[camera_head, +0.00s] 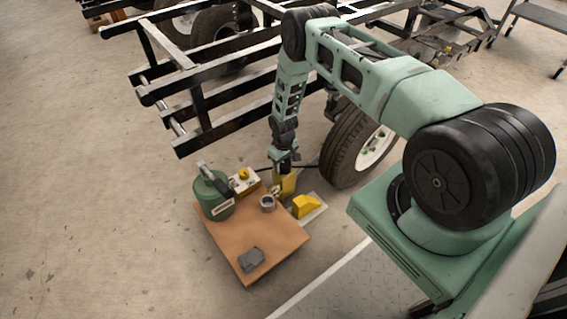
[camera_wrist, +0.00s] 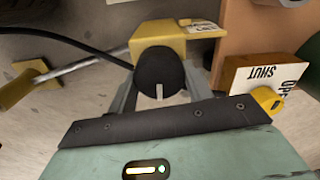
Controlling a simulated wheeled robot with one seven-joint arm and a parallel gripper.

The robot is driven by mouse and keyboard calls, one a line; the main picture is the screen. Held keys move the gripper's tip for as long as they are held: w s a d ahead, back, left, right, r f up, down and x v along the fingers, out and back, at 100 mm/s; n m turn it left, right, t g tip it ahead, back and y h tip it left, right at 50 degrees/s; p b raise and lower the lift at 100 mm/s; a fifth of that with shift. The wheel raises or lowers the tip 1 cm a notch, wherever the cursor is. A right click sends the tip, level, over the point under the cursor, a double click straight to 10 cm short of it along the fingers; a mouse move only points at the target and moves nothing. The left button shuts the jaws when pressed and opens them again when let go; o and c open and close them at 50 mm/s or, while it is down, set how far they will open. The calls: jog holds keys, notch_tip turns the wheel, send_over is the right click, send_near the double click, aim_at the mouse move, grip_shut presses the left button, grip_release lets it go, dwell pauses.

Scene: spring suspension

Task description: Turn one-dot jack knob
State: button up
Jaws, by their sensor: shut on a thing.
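A yellow jack (camera_head: 287,184) stands low on the floor beside the brown box, under my gripper. In the wrist view, a round black knob (camera_wrist: 158,70) with a white pointer line sits on the near side of the yellow jack body (camera_wrist: 165,35). The pointer line points toward the bottom of the picture. My gripper (camera_wrist: 158,92) is shut on the knob, with a finger at its left and right sides. In the head view my gripper (camera_head: 285,163) is at the jack's top, and the knob is hidden. I cannot make out dots on the jack's label (camera_wrist: 203,27).
A black frame (camera_head: 210,125) stands behind.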

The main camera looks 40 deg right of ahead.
aim_at(283, 163)
jog(key=shift+n, duration=0.8)
jog(key=o, duration=1)
notch_tip(283, 163, up, 17)
jog(key=p, duration=0.6)
jog(key=shift+r, duration=0.2)
